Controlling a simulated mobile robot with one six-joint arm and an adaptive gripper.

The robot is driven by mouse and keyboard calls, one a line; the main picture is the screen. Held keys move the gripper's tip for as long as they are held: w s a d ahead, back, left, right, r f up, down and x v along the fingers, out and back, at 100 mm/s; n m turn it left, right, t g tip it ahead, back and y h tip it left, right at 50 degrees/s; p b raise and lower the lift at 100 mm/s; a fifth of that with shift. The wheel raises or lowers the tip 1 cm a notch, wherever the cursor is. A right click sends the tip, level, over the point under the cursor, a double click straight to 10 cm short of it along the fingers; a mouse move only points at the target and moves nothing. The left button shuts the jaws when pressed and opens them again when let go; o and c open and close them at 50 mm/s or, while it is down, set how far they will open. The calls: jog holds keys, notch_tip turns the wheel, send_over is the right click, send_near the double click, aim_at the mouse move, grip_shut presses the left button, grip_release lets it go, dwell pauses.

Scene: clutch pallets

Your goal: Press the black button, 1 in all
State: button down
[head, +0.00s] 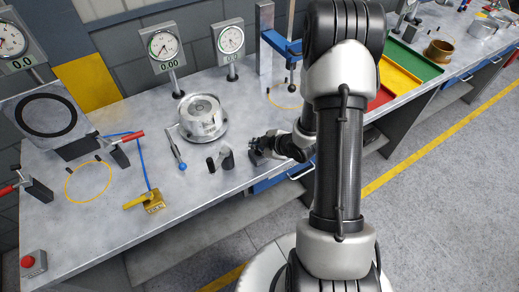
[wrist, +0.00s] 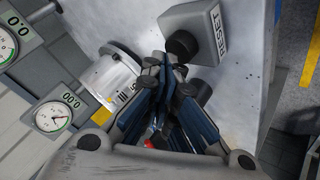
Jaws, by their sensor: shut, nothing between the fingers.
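The black button (wrist: 181,45) sits on a grey box (wrist: 205,30) marked RESET, at the upper middle of the wrist view. My gripper (wrist: 166,70) is shut and empty, with its fingertips just below and slightly left of the button in that picture. I cannot tell whether they touch it. In the head view my gripper (head: 258,144) is low over the front part of the bench. The grey box (head: 259,159) shows partly there, just under the fingertips, and its button is hidden.
A red button box (head: 33,263) stands at the near left corner. Dial gauges (head: 163,45) line the back.

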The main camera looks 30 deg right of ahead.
aim_at(258, 151)
jog(key=shift+f+b, duration=0.6)
dwell(0.4)
jog(key=shift+r, duration=0.1)
jog(key=shift+r+p, duration=0.7)
jog(key=shift+r, duration=0.2)
jog(key=shift+r+p, duration=1.85)
jog(key=shift+r, duration=0.7)
